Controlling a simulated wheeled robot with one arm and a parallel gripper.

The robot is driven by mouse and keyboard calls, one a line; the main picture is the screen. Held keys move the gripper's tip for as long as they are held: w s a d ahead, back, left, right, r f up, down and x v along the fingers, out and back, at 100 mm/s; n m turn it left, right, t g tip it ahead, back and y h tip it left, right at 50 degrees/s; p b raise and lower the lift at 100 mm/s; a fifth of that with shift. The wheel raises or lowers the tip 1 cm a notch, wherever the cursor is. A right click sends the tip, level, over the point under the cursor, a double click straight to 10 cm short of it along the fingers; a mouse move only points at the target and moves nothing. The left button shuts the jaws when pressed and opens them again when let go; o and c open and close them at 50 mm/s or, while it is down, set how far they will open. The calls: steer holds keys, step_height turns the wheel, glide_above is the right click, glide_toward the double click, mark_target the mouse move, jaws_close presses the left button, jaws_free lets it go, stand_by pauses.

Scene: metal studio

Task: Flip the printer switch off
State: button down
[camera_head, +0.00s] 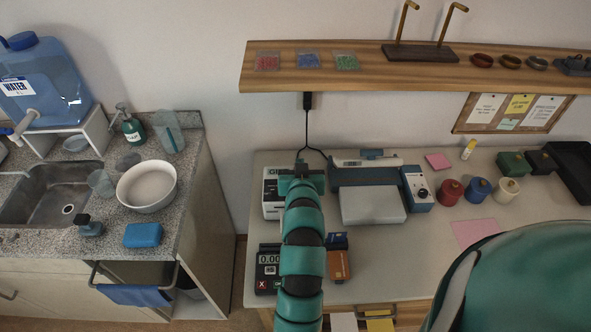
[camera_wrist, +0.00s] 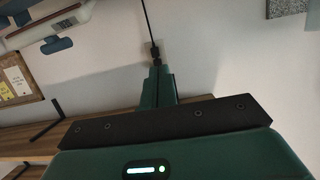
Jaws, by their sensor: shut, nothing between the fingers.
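A white and black boxy device (camera_head: 271,194), perhaps the printer, stands at the desk's back left. My arm hides its right part. My gripper (camera_head: 301,158) is at its top right rear, pointing toward the wall. In the wrist view the gripper's fingers (camera_wrist: 157,72) are closed together with nothing between them. I cannot tell whether they touch the device. The plug (camera_head: 308,100) sits in the wall under the shelf. No printer switch can be made out.
A blue-grey machine (camera_head: 373,203) stands right of my arm, beside a blue box with a dial (camera_head: 418,188). A card terminal (camera_head: 267,268) lies in front left. The wooden shelf (camera_head: 375,78) overhangs the back. A sink counter (camera_head: 190,205) is at left.

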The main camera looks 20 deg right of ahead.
steer(key=f, duration=0.1)
steer(key=f+g, duration=0.1)
steer(key=shift+s+a+f+y, duration=0.25)
steer(key=shift+f+y, duration=0.05)
steer(key=shift+f, duration=0.05)
steer(key=shift+w+d, duration=0.1)
steer(key=shift+w+d+f+p, duration=0.15)
steer(key=shift+w+f+p, duration=0.15)
steer(key=shift+w, duration=0.3)
steer(key=p+x, duration=0.3)
steer(key=x, duration=0.5)
steer(key=shift+w+d+f, duration=0.1)
steer(key=shift+w, duration=0.1)
steer(key=shift+s+f+p, duration=0.25)
steer(key=shift+f+p, duration=0.35)
steer(key=shift+f, duration=0.5)
steer(key=shift+s+f+p, duration=0.15)
steer(key=shift+f+p, duration=0.15)
steer(key=shift+f, duration=0.55)
